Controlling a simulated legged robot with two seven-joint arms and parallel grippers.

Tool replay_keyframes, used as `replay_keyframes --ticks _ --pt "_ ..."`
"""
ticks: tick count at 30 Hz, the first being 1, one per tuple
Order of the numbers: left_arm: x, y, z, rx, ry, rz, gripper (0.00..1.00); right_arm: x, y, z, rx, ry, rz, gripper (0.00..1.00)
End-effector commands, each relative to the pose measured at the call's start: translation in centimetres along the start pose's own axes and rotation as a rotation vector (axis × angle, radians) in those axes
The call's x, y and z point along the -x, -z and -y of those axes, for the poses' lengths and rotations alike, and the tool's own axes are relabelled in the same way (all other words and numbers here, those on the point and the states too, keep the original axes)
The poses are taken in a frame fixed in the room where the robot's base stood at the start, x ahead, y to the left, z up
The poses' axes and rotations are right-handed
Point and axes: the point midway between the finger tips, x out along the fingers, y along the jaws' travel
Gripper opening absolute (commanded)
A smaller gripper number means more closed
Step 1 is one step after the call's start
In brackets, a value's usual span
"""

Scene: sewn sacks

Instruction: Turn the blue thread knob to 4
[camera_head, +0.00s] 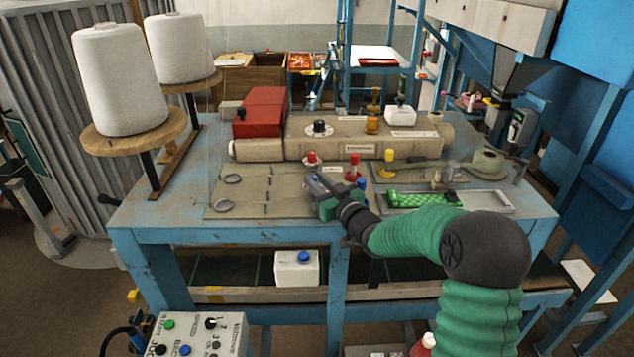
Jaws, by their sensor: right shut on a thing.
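My right gripper (318,182) is over the middle front of the blue table, its arm coming in from the lower right. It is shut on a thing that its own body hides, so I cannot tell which. A small blue knob (361,185) shows close to the right of the gripper and is partly hidden by the wrist. I cannot make out its dial marks or setting. A red knob (311,157) stands just behind the fingers. Another red knob (354,163) and a yellow knob (389,156) stand to the right. My left gripper is out of view.
The sewing machine's beige body (290,148) with a black dial (319,127) runs along the back of the blue table (160,208). White thread cones (118,80) stand at left. A control panel (200,335) is below left.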

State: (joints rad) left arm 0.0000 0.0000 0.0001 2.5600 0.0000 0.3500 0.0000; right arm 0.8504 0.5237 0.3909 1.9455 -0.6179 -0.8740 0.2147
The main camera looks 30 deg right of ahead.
Motion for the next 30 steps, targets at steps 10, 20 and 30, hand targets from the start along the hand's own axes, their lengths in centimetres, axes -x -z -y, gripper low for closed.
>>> replay_keyframes --ticks 10,20,30 --pt "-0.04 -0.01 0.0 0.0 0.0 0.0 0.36 0.11 -0.54 -0.03 -0.003 -0.001 0.012 0.0" --pt "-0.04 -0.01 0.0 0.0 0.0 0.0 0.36 0.09 -0.39 -0.03 -0.002 -0.001 0.008 0.44" --pt "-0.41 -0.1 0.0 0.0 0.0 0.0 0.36 0.55 -0.29 -0.05 0.0 -0.001 0.003 0.44"
